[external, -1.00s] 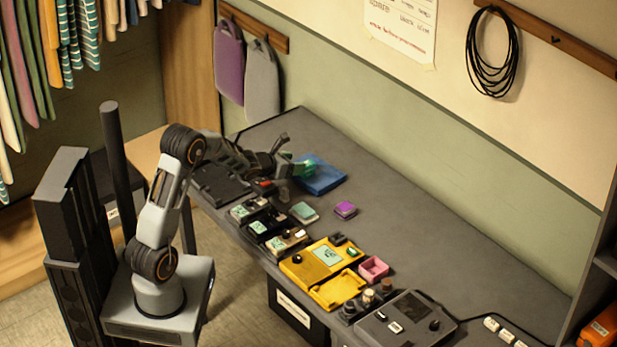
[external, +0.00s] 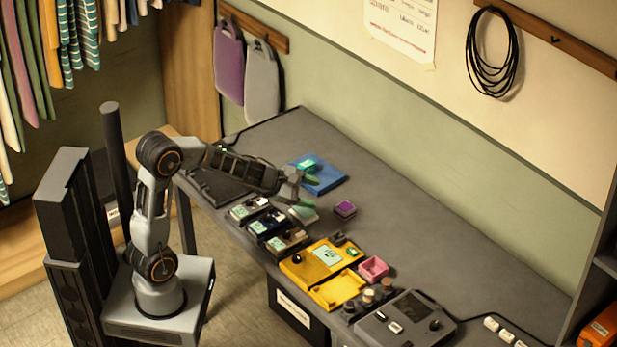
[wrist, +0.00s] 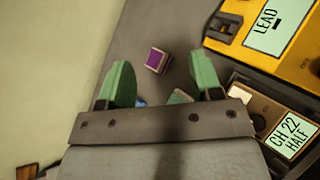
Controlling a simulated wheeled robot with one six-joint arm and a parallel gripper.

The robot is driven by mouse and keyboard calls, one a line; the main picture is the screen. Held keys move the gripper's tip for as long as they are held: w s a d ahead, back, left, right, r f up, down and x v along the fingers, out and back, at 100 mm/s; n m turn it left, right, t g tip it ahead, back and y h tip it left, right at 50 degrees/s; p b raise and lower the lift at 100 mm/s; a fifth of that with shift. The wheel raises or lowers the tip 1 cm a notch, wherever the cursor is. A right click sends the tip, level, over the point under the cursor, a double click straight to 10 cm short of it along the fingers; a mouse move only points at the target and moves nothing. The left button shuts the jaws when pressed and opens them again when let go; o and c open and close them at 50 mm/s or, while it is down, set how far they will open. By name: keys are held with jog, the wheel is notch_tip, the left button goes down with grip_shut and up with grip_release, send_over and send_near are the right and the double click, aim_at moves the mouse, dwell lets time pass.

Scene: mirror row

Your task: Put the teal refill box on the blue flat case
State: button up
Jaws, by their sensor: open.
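The teal refill box (external: 307,165) sits on the left part of the blue flat case (external: 328,179) at the far end of the bench in the external view. My gripper (external: 309,196) is open, apart from the teal box, nearer the camera and above a pale teal-topped box (external: 303,216). In the wrist view my gripper's green fingertips (wrist: 163,82) are spread with nothing gripped. A sliver of blue, likely the case (wrist: 140,103), and a teal-topped box (wrist: 180,97) show beyond the gripper body, mostly hidden.
A purple-topped box (external: 345,209) stands right of my gripper. Several small labelled devices line the bench's front edge beside a yellow device (external: 318,262). A pink open box (external: 373,268) is further right. The bench toward the wall is clear.

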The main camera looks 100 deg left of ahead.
jog(key=s+d+m+g+h, duration=0.2)
jog(key=d+m+g+h, duration=0.35)
jog(key=d+m, duration=1.35)
jog(key=s+d+f+m+g+y, duration=0.1)
jog(key=s+d+m+g+y, duration=0.2)
jog(key=s+d+m, duration=0.6)
jog(key=s+m+g, duration=0.1)
jog(key=s+m, duration=0.2)
jog(key=shift+s+d+f+m, duration=0.2)
jog(key=shift+s+d+m, duration=0.1)
jog(key=shift+m, duration=0.1)
jog(key=shift+r+y, duration=0.1)
jog(key=shift+y, duration=0.15)
